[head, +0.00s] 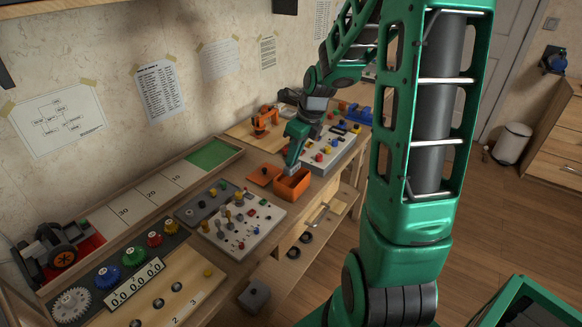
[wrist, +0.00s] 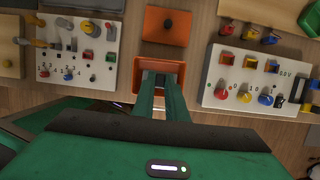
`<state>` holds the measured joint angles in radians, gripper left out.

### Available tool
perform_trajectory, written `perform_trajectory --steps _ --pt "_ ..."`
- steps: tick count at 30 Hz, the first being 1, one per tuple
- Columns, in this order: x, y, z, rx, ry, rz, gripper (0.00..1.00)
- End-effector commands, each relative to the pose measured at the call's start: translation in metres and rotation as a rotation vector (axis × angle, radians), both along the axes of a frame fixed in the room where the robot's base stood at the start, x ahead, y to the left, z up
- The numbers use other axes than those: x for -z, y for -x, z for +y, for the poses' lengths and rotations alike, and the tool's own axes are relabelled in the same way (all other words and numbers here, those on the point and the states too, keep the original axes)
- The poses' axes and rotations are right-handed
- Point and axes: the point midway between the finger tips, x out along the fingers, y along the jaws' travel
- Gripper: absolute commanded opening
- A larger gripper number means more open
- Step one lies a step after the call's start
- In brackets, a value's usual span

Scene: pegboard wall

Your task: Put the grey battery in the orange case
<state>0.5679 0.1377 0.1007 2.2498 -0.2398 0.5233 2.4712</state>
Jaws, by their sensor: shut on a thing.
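The orange case (head: 294,190) is an open box near the front edge of the bench, and it shows in the wrist view (wrist: 161,48) at the fingertips. Its orange lid (head: 262,174) lies flat beside it, with a dark knob, also in the wrist view (wrist: 165,22). My gripper (head: 291,169) points down over the case, with its fingertips (wrist: 160,74) at the opening. It is shut on the grey battery (wrist: 160,65), which is mostly hidden between the fingers. I cannot tell whether the battery touches the case floor.
A pale board with pegs and knobs (head: 240,228) stands left of the case. Another white panel (head: 335,150) with coloured knobs stands beyond it, to the right in the wrist view (wrist: 250,85). An orange clamp-like tool (head: 265,120) stands behind. Bare wood surrounds the lid.

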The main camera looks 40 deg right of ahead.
Motion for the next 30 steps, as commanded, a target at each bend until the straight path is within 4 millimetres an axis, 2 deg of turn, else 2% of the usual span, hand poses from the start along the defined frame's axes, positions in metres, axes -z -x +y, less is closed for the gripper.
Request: perform_trajectory --steps 10,30 --pt "0.038 0.0 0.0 -0.002 -0.002 0.001 0.0" --pt "0.049 0.0 0.0 -0.001 -0.001 0.0 0.0"
